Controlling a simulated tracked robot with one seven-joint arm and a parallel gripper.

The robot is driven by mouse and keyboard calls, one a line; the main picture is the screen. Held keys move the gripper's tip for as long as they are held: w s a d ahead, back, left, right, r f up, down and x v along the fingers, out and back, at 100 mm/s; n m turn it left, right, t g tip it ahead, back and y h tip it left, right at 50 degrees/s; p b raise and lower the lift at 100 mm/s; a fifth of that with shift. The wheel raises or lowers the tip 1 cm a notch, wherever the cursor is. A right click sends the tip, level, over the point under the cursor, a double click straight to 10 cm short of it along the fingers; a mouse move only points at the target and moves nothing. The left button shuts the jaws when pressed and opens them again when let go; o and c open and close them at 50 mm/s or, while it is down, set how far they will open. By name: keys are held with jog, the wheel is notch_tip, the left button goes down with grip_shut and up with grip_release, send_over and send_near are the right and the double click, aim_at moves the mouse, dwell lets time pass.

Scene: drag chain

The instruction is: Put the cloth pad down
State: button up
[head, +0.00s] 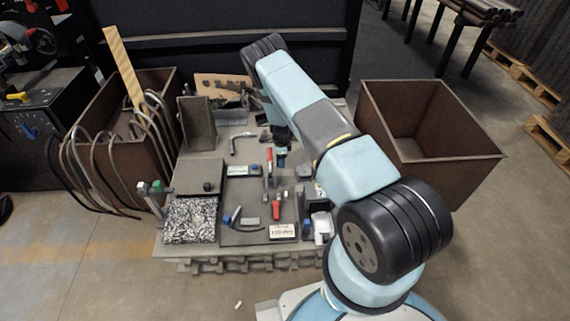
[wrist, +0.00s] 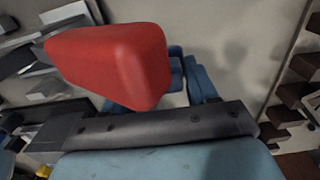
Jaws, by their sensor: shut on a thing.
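My gripper (head: 282,138) is low over the back middle of the work board, partly hidden by my arm in the head view. In the wrist view, blue pieces (wrist: 204,82) show just beyond a dark bar of my wrist. They may be the cloth pad, but its outline and the fingertips cannot be made out clearly. The jaws are shut on it. A red clamp handle (head: 269,156) stands close beside the gripper; a large red block (wrist: 115,60), probably this handle, fills the upper left of the wrist view.
A brown bin with curved hoses (head: 110,150) stands left; an empty brown bin (head: 430,125) stands right.

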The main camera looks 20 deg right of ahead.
jog(key=shift+f, duration=1.75)
jog(key=shift+f, duration=0.5)
jog(key=o, duration=1.1)
